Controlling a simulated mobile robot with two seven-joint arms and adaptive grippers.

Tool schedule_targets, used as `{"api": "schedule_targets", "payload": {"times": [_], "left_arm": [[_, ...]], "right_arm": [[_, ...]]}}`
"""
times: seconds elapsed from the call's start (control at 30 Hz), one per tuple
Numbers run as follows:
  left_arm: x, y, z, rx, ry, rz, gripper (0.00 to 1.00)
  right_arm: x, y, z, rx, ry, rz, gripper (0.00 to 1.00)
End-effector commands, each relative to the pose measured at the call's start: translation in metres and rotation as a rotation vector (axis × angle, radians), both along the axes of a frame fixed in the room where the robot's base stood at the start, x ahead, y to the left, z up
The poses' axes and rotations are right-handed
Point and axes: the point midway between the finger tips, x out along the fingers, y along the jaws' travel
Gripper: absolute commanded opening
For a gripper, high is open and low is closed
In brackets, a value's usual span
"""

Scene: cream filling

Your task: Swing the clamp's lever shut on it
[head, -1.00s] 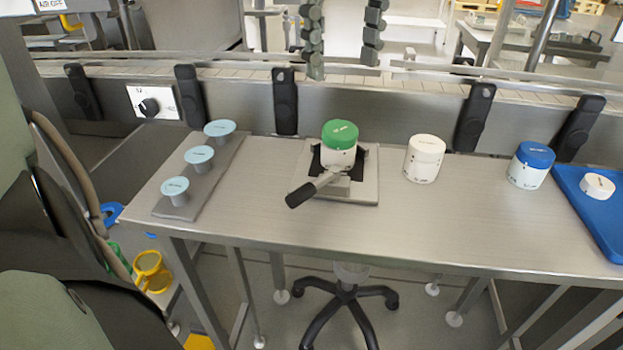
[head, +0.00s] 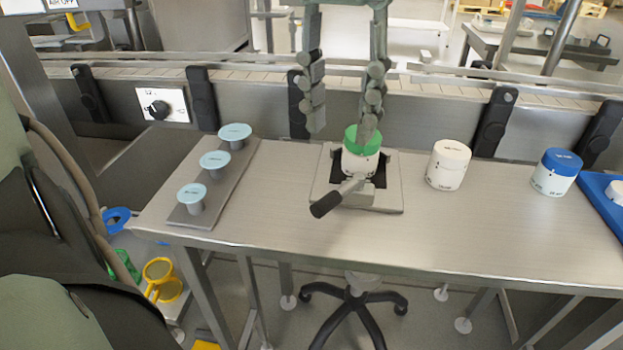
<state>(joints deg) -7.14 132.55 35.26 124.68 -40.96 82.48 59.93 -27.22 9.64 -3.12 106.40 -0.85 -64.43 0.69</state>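The clamp (head: 392,199) is a grey metal plate with black jaws on the steel table. Its lever (head: 326,203) has a black grip and sticks out toward the front left, low over the plate. A white jar with a green lid (head: 361,165) stands upright between the jaws. My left gripper (head: 343,130) reaches down from the top with its two fingers spread apart and nothing between them. Its right finger overlaps the green lid in the picture; I cannot tell if they touch. Its left finger hangs behind and left of the jar. My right gripper is not in view.
A white-lidded jar (head: 447,165) and a blue-lidded jar (head: 556,172) stand to the right, with a blue tray (head: 603,187) at the edge. A grey strip (head: 230,170) with light blue knobs lies left. A conveyor (head: 240,92) runs behind. The table front is clear.

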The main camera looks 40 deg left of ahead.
Motion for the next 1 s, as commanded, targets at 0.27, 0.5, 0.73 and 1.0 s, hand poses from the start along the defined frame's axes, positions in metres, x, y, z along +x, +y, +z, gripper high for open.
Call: {"api": "schedule_targets", "payload": {"times": [0.27, 0.5, 0.73, 1.0], "left_arm": [[-0.021, -0.008, -0.017, 0.003, -0.012, -0.276, 0.36], [-0.021, -0.009, -0.056, 0.001, -0.011, -0.272, 0.36], [-0.021, -0.010, -0.081, 0.001, -0.014, -0.268, 0.36], [-0.020, -0.010, -0.085, 0.001, -0.017, -0.267, 0.36]], "right_arm": [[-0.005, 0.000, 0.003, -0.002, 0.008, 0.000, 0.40], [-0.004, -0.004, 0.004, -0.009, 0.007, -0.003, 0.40], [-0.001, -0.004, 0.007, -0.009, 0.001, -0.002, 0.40], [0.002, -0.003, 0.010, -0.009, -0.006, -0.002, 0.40]]}}
